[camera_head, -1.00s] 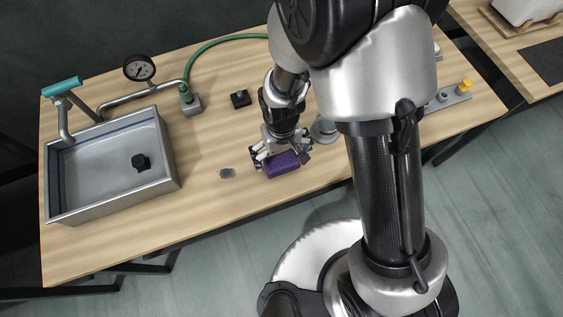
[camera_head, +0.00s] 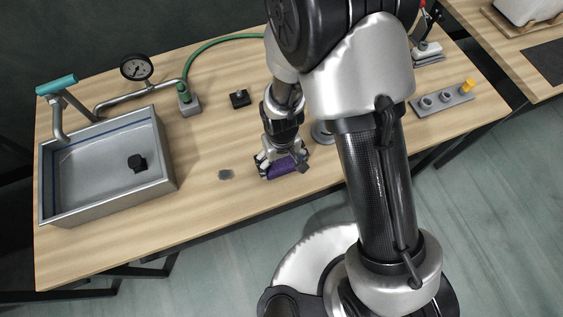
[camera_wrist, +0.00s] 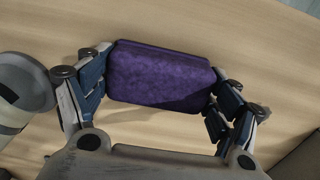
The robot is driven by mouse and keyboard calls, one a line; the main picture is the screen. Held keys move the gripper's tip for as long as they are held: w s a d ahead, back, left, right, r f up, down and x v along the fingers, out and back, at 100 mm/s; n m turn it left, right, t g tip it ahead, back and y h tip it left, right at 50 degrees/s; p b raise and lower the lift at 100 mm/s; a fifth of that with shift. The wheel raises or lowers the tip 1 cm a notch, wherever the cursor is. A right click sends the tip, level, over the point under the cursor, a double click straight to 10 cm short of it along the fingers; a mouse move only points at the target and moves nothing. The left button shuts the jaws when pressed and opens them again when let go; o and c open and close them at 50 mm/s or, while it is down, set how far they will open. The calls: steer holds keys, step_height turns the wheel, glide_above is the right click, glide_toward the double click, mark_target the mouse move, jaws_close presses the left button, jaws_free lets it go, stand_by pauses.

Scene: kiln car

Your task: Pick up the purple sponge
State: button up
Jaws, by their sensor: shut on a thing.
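The purple sponge (camera_head: 282,167) is a rounded block near the front edge of the wooden table, right of the basin. My gripper (camera_head: 281,163) reaches down over it. In the wrist view the sponge (camera_wrist: 160,77) lies between the two fingers of my gripper (camera_wrist: 160,85), one against each short end, so the gripper is shut on it. The wood shows close behind the sponge; I cannot tell whether it touches the table or hangs just above it. My fingers hide part of the sponge in the head view.
A metal basin (camera_head: 62,214) with a dark object (camera_head: 137,162) inside stands at left. A pressure gauge (camera_head: 136,67), a green hose (camera_head: 222,40) and a small black block (camera_head: 240,98) are behind. A grey round thing (camera_head: 322,133) is close right of my gripper. A grey rack (camera_head: 443,100) is farther right.

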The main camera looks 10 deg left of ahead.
mark_target(281, 161)
steer(key=shift+c, duration=1.4)
step_height(281, 161, up, 20)
steer(key=p, duration=0.6)
